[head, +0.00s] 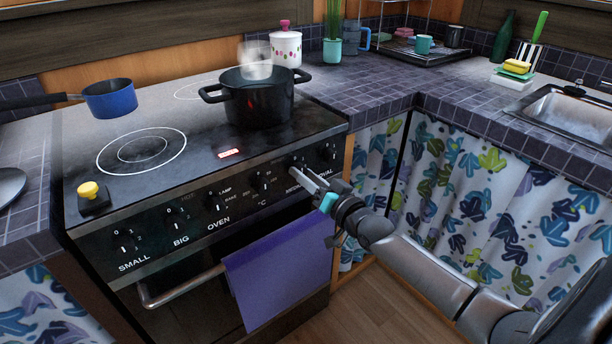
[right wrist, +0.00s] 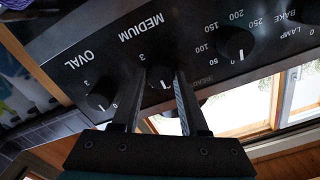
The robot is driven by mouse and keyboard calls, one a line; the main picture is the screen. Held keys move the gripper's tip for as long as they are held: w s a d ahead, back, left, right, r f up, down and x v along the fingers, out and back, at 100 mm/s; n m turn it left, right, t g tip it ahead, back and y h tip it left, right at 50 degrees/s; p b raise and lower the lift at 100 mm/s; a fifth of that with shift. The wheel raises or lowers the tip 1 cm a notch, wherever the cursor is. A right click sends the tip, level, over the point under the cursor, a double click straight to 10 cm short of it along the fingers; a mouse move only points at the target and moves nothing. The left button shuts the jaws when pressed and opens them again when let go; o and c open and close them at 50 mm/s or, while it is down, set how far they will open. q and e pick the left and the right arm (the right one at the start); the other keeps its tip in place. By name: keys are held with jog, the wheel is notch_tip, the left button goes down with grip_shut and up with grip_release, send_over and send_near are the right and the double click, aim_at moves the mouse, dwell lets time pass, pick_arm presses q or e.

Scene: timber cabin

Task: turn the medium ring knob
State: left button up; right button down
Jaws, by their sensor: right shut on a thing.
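The stove (head: 150,245) has a row of black knobs on its sloped front panel. The medium ring knob (head: 297,162) is near the right end, above the label MEDIUM, which the gripper partly covers. In the right wrist view the medium knob (right wrist: 160,76) is between my two fingers, under MEDIUM in that picture, with a white mark on it. My right gripper (head: 304,177) is shut on this knob; it also shows in the right wrist view (right wrist: 160,90). My left gripper is not in view.
The oval knob (head: 330,152) and the °C knob (head: 264,182) sit on either side. A black pot (head: 258,105) steams on the hob. A blue pan (head: 110,100) is at the back left. A purple towel (head: 280,265) hangs on the oven handle below.

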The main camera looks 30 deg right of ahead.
jog(key=shift+c, duration=2.2)
grip_release()
jog(key=shift+s, duration=0.1)
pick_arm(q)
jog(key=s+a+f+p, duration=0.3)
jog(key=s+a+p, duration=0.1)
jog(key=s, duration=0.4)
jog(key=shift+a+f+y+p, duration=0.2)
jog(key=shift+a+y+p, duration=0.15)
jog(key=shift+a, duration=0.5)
pick_arm(e)
jog(key=s+d, duration=0.1)
jog(key=s, duration=1.4)
jog(key=shift+d, duration=0.1)
